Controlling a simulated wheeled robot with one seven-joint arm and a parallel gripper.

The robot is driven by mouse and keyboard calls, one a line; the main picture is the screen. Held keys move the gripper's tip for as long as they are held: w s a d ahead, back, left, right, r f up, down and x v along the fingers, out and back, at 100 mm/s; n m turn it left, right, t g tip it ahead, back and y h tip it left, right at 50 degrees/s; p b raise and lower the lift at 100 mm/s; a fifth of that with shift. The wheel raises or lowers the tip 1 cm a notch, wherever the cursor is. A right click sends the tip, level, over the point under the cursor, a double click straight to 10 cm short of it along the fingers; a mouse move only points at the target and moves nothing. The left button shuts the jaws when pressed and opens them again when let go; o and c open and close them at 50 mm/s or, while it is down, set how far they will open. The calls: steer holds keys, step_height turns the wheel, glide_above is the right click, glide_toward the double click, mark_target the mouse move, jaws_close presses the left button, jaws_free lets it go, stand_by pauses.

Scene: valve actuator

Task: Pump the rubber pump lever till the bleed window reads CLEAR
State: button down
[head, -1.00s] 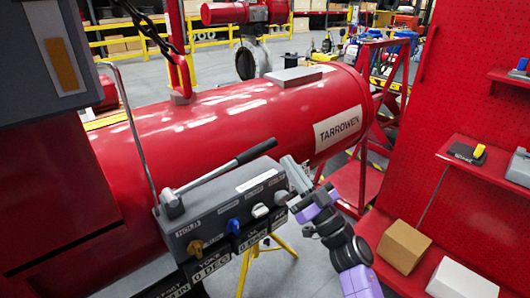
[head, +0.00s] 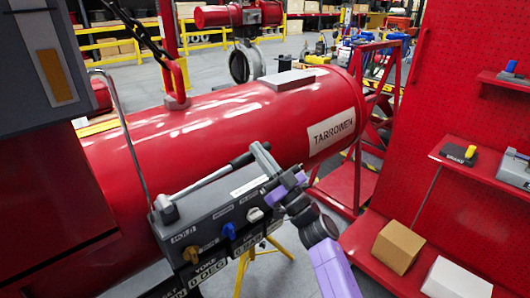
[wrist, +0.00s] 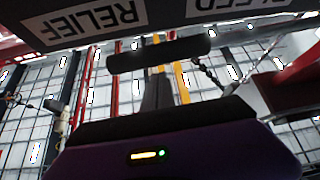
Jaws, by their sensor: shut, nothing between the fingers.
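The pump lever (head: 205,180) is a grey bar with a black rubber grip. It slopes up to the right from a pivot at the left end of the grey pump box (head: 202,226). My gripper (head: 260,150) is shut and empty, its fingers overlapping the grip's far end in the head view; I cannot tell whether they touch. Upside-down labels RELIEF (wrist: 94,17) and BLEED show there. No bleed window reading is legible.
The box front carries a brass knob (head: 192,253), a blue knob (head: 229,230) and a white knob (head: 254,214). The large red TARROWEN cylinder (head: 215,120) lies behind. A red rack (head: 465,110) with cartons stands at right. A yellow stand (head: 242,270) is below.

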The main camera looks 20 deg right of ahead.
steer(key=shift+w+f, duration=0.15)
steer(key=shift+f, duration=0.4)
steer(key=shift+d+f+b, duration=0.15)
steer(key=shift+f+b, duration=1.1)
steer(key=shift+f, duration=0.4)
steer(key=shift+r, duration=0.1)
